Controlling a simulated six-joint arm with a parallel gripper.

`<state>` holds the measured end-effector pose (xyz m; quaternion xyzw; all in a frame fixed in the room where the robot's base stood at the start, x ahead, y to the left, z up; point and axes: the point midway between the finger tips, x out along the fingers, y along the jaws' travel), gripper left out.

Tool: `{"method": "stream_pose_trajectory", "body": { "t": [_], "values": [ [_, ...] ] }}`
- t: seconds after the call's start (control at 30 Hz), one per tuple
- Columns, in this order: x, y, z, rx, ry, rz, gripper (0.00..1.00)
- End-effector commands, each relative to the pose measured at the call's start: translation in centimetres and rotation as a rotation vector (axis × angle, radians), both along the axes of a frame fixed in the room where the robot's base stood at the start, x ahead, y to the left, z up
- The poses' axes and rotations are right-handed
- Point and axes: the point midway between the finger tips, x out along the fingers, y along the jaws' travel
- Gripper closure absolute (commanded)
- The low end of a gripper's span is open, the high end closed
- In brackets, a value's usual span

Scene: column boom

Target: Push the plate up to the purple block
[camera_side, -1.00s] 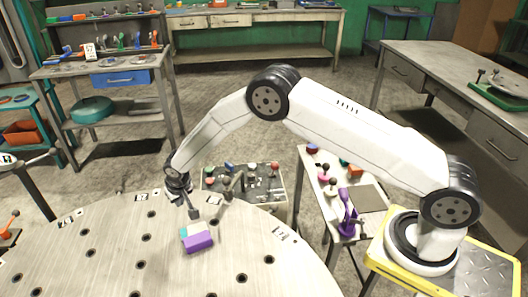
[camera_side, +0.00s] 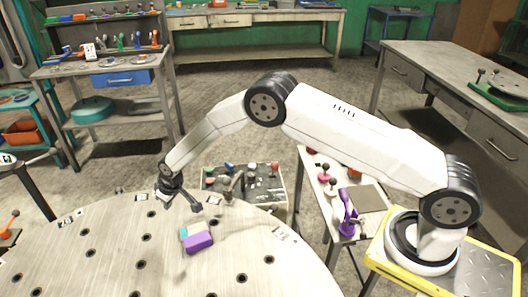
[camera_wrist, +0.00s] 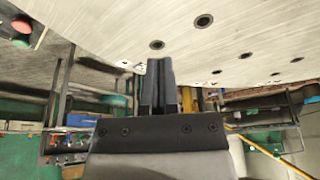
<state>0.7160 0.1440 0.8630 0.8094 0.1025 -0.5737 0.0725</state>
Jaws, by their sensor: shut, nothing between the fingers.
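The purple block (camera_side: 199,244) lies on the round metal table. A small teal piece (camera_side: 184,234), which I take to be the plate, shows at its far left side. They look close together or touching; I cannot tell whether a gap is left. My gripper (camera_side: 196,208) is shut and empty, a little beyond the two pieces and apart from them, with its fingers pointing to the right. In the wrist view the closed fingers (camera_wrist: 160,82) show against the table edge. Neither the block nor the teal piece is in that view.
The round table (camera_side: 100,255) has several dark holes and printed labels, and its near part is clear. A tool tray (camera_side: 262,188) stands just beyond its far edge. A narrow bench (camera_side: 325,205) with coloured knobs and a purple tool stands to the right.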

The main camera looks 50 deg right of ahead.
Motion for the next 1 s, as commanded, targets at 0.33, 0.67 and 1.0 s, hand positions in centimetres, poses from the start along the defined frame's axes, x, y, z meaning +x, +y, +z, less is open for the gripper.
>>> {"method": "stream_pose_trajectory", "body": {
  "t": [0.33, 0.67, 1.0],
  "values": [
    [0.7, 0.2, -2.3, -0.001, 0.003, 0.000, 1.00],
    [1.7, 0.4, -5.2, 0.000, 0.002, -0.001, 1.00],
    [2.6, 0.7, -7.7, 0.000, 0.000, -0.001, 1.00]
  ]
}}
